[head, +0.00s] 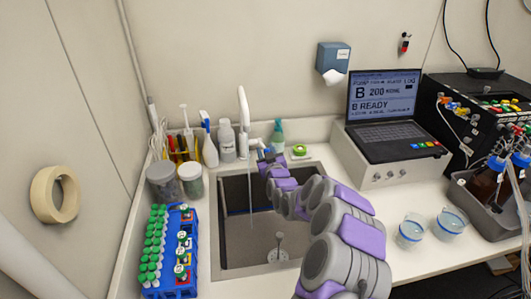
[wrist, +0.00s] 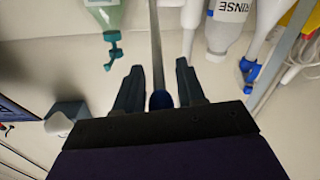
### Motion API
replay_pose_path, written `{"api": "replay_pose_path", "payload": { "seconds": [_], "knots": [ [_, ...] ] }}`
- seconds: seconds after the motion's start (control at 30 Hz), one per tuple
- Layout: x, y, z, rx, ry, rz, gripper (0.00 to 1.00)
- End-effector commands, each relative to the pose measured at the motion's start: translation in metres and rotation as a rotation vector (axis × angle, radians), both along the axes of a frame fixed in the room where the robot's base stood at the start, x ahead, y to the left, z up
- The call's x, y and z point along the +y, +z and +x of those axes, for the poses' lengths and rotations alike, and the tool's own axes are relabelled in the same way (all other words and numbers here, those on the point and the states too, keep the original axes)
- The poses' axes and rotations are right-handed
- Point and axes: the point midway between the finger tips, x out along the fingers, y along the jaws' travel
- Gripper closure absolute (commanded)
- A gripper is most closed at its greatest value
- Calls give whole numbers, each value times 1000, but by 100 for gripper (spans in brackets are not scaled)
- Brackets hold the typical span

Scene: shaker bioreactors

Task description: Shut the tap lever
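The white tap (head: 243,105) stands behind the sink (head: 232,272) in the head view. A thin pale vertical streak (head: 250,195), which looks like running water, drops into the sink. My gripper (head: 262,153) is beside the tap's base, over the sink's back edge. In the wrist view my gripper (wrist: 159,67) is open, its two dark fingers apart. A grey rod, likely the tap lever (wrist: 156,45), runs between the fingers, with a dark blue end (wrist: 160,100) close to the palm. I see gaps on both sides of the rod. In the head view my gripper hides the lever.
A rinse bottle (head: 227,142), a spray bottle (head: 208,145) and a green bottle (head: 278,135) stand close around the tap. A blue tube rack (head: 190,238) is left of the sink; a laptop (head: 385,115) is right.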

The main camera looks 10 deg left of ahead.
Motion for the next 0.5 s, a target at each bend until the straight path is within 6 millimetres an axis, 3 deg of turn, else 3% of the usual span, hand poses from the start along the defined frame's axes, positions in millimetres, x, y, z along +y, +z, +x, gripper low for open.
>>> {"api": "replay_pose_path", "payload": {
  "seconds": [0.4, 0.5],
  "knots": [
    [1, 1, 4, 0, 0, 3, 61],
    [1, 1, 4, 0, 0, 3, 68]
  ]
}}
